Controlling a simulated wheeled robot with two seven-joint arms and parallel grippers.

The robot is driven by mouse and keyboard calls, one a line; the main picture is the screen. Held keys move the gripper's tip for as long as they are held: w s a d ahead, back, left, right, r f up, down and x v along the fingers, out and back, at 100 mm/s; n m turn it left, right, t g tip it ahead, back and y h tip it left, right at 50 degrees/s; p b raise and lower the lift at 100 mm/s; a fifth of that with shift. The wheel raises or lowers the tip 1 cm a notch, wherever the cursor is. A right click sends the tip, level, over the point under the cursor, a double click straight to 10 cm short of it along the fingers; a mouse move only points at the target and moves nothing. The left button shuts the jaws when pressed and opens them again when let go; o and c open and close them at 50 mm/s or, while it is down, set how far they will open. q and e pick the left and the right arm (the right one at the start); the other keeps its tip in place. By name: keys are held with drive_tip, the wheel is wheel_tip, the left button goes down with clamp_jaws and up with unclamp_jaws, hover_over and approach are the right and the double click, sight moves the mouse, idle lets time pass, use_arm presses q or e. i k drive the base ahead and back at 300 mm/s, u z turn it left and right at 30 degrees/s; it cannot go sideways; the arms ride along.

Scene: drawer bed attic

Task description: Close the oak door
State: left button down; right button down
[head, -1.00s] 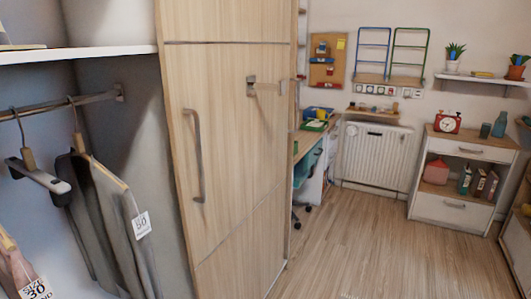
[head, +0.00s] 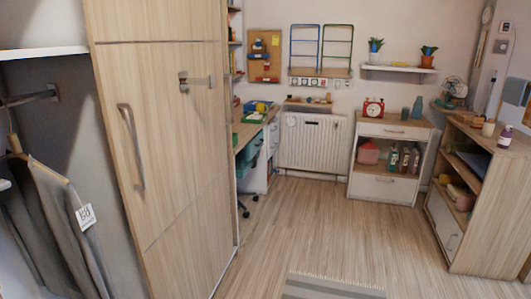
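A tall oak-coloured door (head: 168,190) with a long vertical metal handle (head: 131,147) fills the left-centre of the head view. A small metal bracket (head: 197,81) sits higher up on the same panel. On its left is an open wardrobe space with a clothes rail (head: 28,97) and a grey garment (head: 52,215) on a hanger. I cannot tell whether this door is the one in the task, nor whether it is fully shut. Neither of my grippers is in view.
The wooden floor (head: 325,233) right of the door is clear, with part of a grey rug (head: 331,288) at the bottom. A desk (head: 250,128), a radiator (head: 311,143), a white cabinet (head: 383,187) and an oak shelf unit (head: 486,193) stand farther back and right.

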sight(158, 65)
drive_tip(key=z, duration=0.9)
drive_tip(key=i, duration=2.15)
drive_tip(key=u, duration=0.2)
drive_tip(key=i, duration=1.45)
drive_tip(key=u, duration=1.3)
